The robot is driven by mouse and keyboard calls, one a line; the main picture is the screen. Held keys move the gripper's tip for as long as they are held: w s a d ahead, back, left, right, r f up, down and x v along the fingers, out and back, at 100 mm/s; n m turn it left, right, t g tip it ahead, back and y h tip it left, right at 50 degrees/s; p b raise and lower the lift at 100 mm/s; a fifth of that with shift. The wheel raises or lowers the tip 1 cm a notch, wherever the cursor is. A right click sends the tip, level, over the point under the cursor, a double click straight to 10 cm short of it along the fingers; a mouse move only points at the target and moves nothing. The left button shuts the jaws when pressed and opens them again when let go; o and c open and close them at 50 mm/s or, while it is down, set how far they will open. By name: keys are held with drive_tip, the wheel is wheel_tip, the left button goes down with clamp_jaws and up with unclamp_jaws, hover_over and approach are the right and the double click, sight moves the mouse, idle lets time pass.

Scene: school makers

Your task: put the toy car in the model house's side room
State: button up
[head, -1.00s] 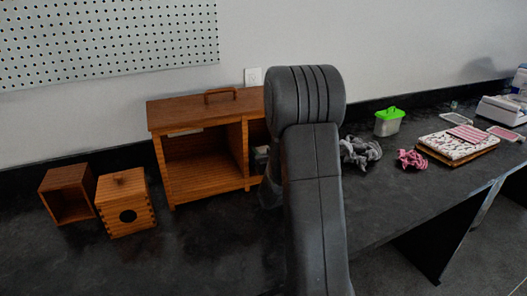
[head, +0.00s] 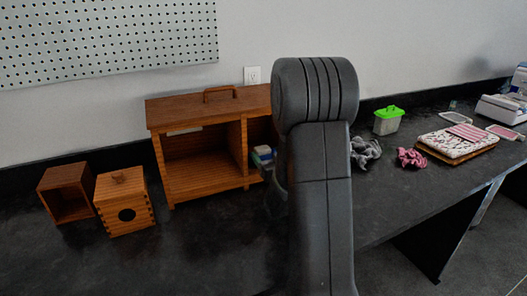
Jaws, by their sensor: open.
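The model house (head: 204,192) is a wooden box with a handle on its roof and an open front, standing on the dark bench. A divider splits it into a large left room and a narrower side room (head: 257,130) on the right, partly hidden by my arm. A small white and blue object, seemingly the toy car (head: 263,157), shows in the side room's opening; its right part is hidden. My gripper (head: 276,194) is mostly hidden behind my arm, just right of and below that object, at the house's right front. Its fingertips cannot be made out, and no held thing shows.
An open wooden box (head: 67,193) and a wooden box with a round hole (head: 126,205) stand left of the house. To the right are grey cloth (head: 366,152), pink cloth (head: 411,158), a green-lidded tub (head: 387,121) and notebooks (head: 458,141). The bench front is clear.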

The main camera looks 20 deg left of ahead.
sight(263, 149)
drive_tip(key=v, duration=0.7)
drive_tip(key=shift+s+d, duration=0.15)
drive_tip(key=shift+d, duration=0.05)
drive_tip(key=x, duration=1.2)
drive_tip(key=shift+a+f, duration=0.15)
drive_tip(key=shift+f, duration=0.05)
drive_tip(key=r, duration=0.2)
drive_tip(key=shift+s+d+r+p, duration=0.15)
drive_tip(key=shift+d+r+p, duration=0.1)
drive_tip(key=shift+d+p, duration=0.05)
drive_tip(key=shift+r, duration=0.3)
